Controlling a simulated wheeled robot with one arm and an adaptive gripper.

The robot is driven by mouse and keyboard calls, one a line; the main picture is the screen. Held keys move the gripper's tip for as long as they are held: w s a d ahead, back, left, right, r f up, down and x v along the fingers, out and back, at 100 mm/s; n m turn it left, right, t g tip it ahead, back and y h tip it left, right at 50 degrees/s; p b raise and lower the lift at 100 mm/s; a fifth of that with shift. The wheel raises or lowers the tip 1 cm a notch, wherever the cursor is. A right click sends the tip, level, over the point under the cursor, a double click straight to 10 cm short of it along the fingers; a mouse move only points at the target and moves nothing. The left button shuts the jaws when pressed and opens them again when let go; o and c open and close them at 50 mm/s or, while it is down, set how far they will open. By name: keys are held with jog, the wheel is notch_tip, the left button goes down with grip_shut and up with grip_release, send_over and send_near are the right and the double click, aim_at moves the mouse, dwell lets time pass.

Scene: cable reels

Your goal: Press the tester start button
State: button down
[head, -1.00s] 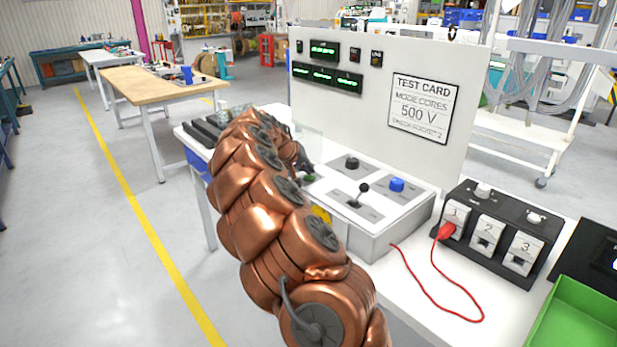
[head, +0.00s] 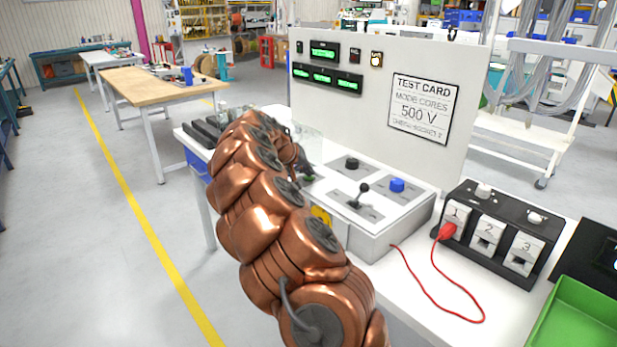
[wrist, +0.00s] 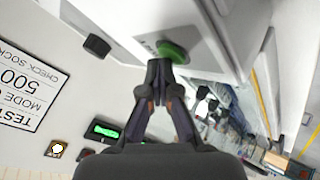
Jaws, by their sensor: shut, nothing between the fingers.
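The tester console (head: 385,228) stands on a white bench with a tall white back panel (head: 440,75). Its green button (wrist: 172,52) is at the fingertips in the wrist view, and a sliver of it (head: 309,178) shows in the head view. My gripper (wrist: 160,66) is shut and empty, its tips at the button and seemingly touching it. The button's depth of travel cannot be told. On the panel, the green displays (head: 336,80) are bright and one lamp (head: 376,59) is lit. My copper-coloured arm hides the console's left part.
A black lever (head: 360,194), a black knob (head: 352,163) and a blue button (head: 397,185) are on the console. A red plug (head: 447,231) is in socket 1 of the black socket block (head: 498,262). A green tray (head: 570,318) is at front right.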

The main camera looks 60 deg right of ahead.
aim_at(307, 177)
jog(key=shift+r, duration=0.8)
jog(key=shift+r+p, duration=0.95)
jog(key=shift+r, duration=1.55)
